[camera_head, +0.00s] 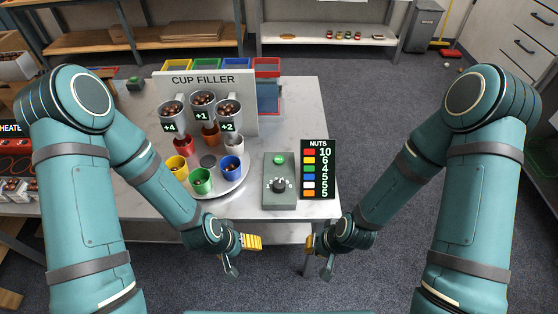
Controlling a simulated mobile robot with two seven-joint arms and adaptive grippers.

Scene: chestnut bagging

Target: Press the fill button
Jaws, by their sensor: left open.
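A grey control box (267,195) stands on the table's right part, with a green button (278,159) at its far end and a dark dial (279,185) nearer me. Nothing touches the button. The cup filler panel (245,118) is behind and to the left, with three nut-filled hoppers marked +4, +1 and +2. Under them a round turntable (236,190) carries several coloured cups. My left gripper (243,255) is open and empty, in front of the table's near edge. My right gripper (317,258) looks open and empty, also in front of the edge, to the right.
A black NUTS board (318,170) with coloured squares and numbers stands right of the control box. Coloured bins (267,68) stand behind the panel. A heater (12,145) is at the far left. Bare tabletop (150,205) shows at the near left.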

